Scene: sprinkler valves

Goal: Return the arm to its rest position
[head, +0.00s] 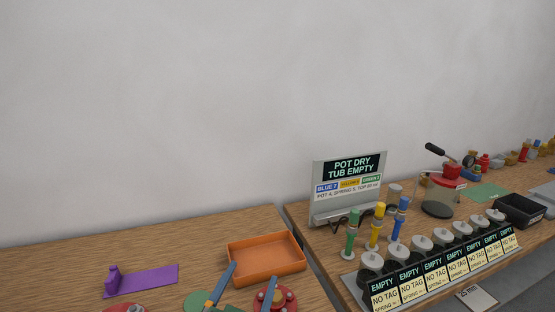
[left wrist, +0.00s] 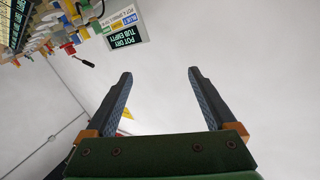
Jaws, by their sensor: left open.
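My left gripper (head: 253,271) shows at the bottom edge of the head view, its two blue-grey fingers spread apart. The fingers overlap the near side of the orange tray (head: 268,262) in the picture; I cannot tell their height above it. In the left wrist view the left gripper (left wrist: 161,71) is open with nothing between its fingers, facing the pale wall. Most of the left arm is out of view. My right gripper is not in view.
A purple stand (head: 142,281) lies left of the tray. Red and green round parts sit at the bottom edge. Right of a gap between tables are a sign (head: 349,170) reading "POT DRY TUB EMPTY", green, yellow and blue valves, a row of labelled pots, and a black bin (head: 519,211).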

